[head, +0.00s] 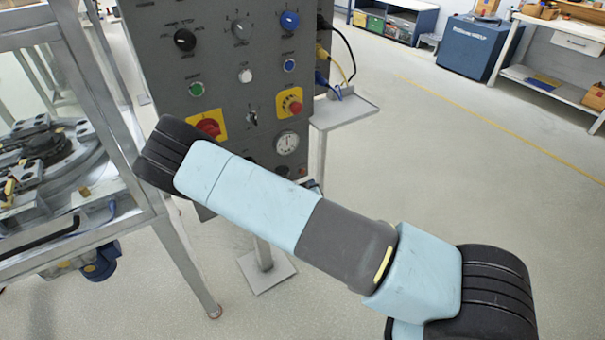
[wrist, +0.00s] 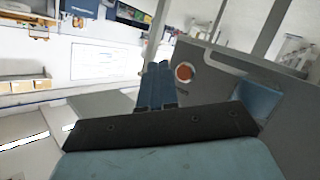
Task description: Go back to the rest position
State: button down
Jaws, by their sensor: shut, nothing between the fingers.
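My gripper (wrist: 157,66) shows in the wrist view as two blue fingers side by side, shut with nothing between them. A grey panel with a round orange-red button (wrist: 184,72) stands just to the right of the fingertips; I cannot tell the exact gap. In the head view, my arm stretches from the lower right to the upper left in front of the grey control panel (head: 225,100). My gripper is hidden in that view.
The control panel carries knobs, buttons, a red switch (head: 208,128), a yellow-backed red knob (head: 290,103) and a gauge (head: 287,143). A metal-framed machine (head: 158,232) stands at left. A small shelf (head: 345,112) juts out right of the panel. The floor at right is clear.

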jog(key=shift+s+d, duration=0.3)
jog(key=shift+s, duration=0.05)
dwell(0.3)
jog(key=s+d+r+m+g+y, duration=0.1)
jog(key=s+d+r+m+g, duration=0.15)
jog(key=r, duration=0.85)
jog(key=s+d+r+m+g+y, duration=0.1)
jog(key=d+r+g+y, duration=0.15)
jog(key=r, duration=0.85)
jog(key=s+d+r+m+g+y, duration=0.1)
jog(key=s+d+r+m+g, duration=0.15)
jog(key=r, duration=0.85)
jog(key=s+d+r, duration=0.4)
jog(key=s+r, duration=0.2)
jog(key=s, duration=0.2)
jog(key=s+d+r+n+g+h, duration=0.1)
jog(key=s+d+r, duration=0.4)
jog(key=s, duration=0.4)
jog(key=s+d+r+n+h, duration=0.1)
jog(key=s+d+r, duration=0.4)
jog(key=s+r, duration=0.2)
jog(key=shift+s, duration=1.2)
